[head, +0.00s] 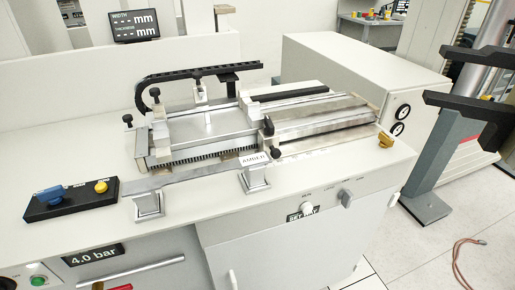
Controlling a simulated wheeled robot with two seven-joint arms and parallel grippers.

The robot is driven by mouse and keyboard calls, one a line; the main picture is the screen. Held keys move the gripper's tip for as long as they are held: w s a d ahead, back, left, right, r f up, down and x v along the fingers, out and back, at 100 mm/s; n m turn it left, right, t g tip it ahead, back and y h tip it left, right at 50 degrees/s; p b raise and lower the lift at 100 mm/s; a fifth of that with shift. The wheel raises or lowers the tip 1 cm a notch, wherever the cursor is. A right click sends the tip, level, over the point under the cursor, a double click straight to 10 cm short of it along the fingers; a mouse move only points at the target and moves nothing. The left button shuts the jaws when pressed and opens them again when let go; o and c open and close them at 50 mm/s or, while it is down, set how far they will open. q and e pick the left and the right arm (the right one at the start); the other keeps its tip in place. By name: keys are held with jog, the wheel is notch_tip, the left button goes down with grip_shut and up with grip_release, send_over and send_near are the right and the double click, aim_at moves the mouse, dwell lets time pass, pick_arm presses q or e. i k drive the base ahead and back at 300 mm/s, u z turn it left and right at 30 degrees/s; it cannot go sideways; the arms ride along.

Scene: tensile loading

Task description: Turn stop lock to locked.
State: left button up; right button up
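On the bench's front panel a grey knob (346,195) stands out at the right, with small labels beside it that are hard to read. A white knob (307,209) with a dark green label sits left of it. I cannot tell for certain which control is the stop lock, or its setting. A blue knob (48,196) and a yellow button (100,186) sit on a black control box (72,201) at the bench's left. A brass-coloured knob (386,140) sits at the bench's right edge. I can make out neither of my grippers.
A slide fixture (207,124) with a black cable chain (200,72) fills the bench top. Black arms (470,106) jut out by a grey floor post (442,160) at right. A reddish cable (458,265) lies on the floor.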

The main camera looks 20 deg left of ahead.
aim_at(269, 130)
jog(key=k, duration=0.8)
jog(key=u, duration=1)
jog(key=i, duration=1)
